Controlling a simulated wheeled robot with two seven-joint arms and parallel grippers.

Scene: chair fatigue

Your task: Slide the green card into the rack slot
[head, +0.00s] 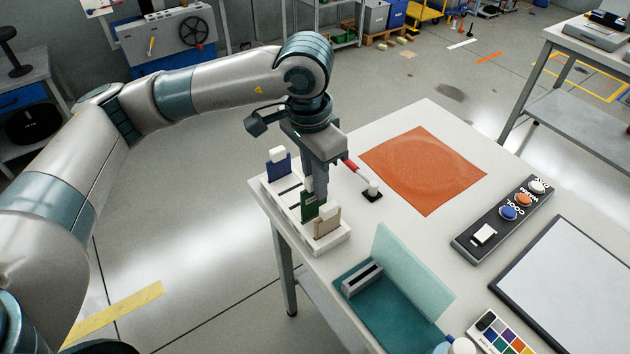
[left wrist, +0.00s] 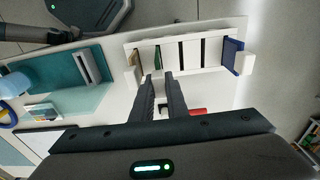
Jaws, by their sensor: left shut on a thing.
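The white slotted rack (head: 340,243) sits along the table's left edge. A blue card (head: 279,167) stands at its far end and a tan card (head: 327,226) at its near end. The green card (head: 307,204) is upright beside the tan card, partly hidden by my left gripper (head: 317,192), which points down and is shut on it. In the left wrist view the green card (left wrist: 158,55) shows just beyond the fingertips (left wrist: 160,78), over the rack (left wrist: 193,66). I cannot tell how deep it sits in a slot. My right gripper is not in view.
A red-handled tool (head: 355,172) lies just right of the rack. A teal stand (head: 395,310) with a slotted block and upright panel stands nearer. An orange mat (head: 424,168), a button panel (head: 502,220) and a paint palette (head: 503,333) lie further right.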

